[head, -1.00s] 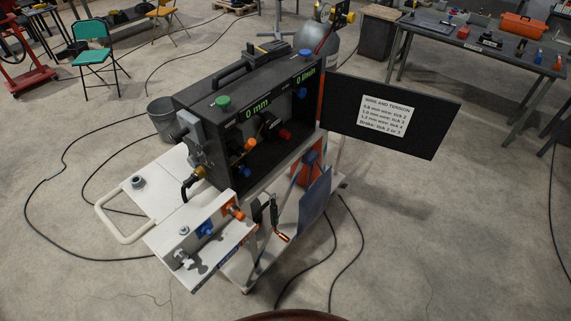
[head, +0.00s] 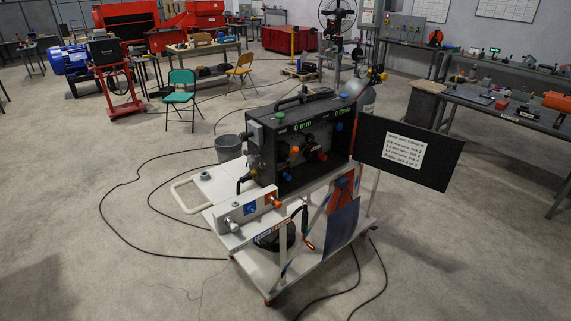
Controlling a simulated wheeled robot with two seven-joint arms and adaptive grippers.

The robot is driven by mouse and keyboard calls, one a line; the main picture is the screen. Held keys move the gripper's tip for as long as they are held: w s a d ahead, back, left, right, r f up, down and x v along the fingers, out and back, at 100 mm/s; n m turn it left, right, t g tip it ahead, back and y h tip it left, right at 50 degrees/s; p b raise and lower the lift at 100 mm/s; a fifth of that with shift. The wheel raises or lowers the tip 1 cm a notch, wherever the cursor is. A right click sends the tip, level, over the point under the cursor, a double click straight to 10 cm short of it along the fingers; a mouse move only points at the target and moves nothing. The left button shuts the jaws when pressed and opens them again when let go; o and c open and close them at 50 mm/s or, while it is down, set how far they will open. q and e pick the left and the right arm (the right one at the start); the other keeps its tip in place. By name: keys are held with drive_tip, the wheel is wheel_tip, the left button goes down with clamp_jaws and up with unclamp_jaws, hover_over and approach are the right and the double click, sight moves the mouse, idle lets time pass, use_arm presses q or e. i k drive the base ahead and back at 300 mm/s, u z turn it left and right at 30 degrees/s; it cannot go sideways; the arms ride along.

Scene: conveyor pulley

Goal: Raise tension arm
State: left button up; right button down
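The black wire feeder box (head: 266,172) stands on a white cart (head: 228,238). Its open side faces forward and right, with green displays (head: 303,127) on top; the left one reads 0 mm. Inside are an orange knob (head: 294,150) and a red knob (head: 322,157), in a dark mechanism. I cannot tell which part is the tension arm or how it is set; it is too small and dark. Neither of my grippers shows in the head view.
A black panel with a white wire-and-tension card (head: 404,151) juts out right of the feeder. A grey bucket (head: 229,148) stands behind left. Black cables (head: 150,203) lie on the floor. Workbenches (head: 500,112) stand at the right. The floor in front is mostly clear.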

sight(293, 152)
drive_tip(key=u, duration=0.65)
drive_tip(key=i, duration=1.5)
drive_tip(key=z, duration=0.75)
